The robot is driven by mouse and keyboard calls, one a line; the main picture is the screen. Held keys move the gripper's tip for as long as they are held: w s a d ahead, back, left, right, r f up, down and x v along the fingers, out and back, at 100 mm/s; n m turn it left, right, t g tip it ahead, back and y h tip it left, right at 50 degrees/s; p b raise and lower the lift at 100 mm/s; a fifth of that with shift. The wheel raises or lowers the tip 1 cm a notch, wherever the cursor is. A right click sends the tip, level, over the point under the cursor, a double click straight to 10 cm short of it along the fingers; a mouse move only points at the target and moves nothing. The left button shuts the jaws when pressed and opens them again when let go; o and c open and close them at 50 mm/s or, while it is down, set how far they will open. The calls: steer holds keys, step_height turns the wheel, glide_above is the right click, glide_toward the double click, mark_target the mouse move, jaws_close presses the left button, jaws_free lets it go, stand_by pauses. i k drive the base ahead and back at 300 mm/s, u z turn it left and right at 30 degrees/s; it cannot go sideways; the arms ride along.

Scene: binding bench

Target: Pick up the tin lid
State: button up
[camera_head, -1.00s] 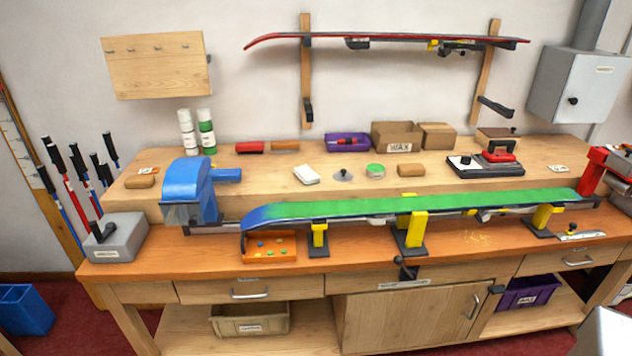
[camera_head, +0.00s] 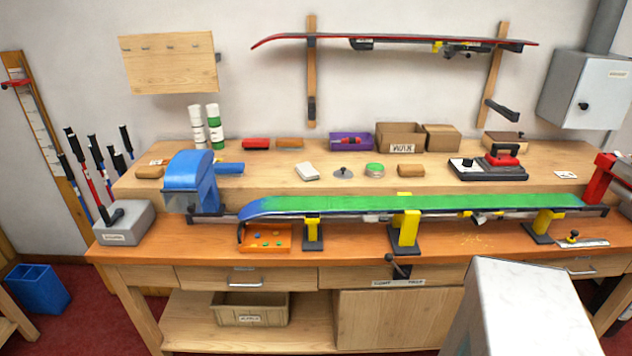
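A small round tin (camera_head: 375,170) with a green top sits on the raised back shelf of the bench, near its middle. The green top, which looks like a lid (camera_head: 375,166), appears to be on the tin. Just left of it lies a flat grey disc with a dark knob (camera_head: 343,173), which also looks lid-like. I cannot tell for certain which of the two is the tin lid. Both are uncovered in this view. My gripper is not in view.
A white block (camera_head: 307,172) and a brown cork-like block (camera_head: 410,171) flank them. In front, a green-blue ski (camera_head: 420,204) is clamped lengthwise. Behind stand a purple bin (camera_head: 338,138) and a cardboard box (camera_head: 400,138). A waxing iron (camera_head: 506,155) is to the right.

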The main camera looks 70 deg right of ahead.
mark_target(342, 172)
steer(key=z, duration=0.2)
steer(key=i, duration=1.25)
steer(key=u, duration=0.9)
steer(key=k, duration=0.1)
steer(key=z, duration=2.55)
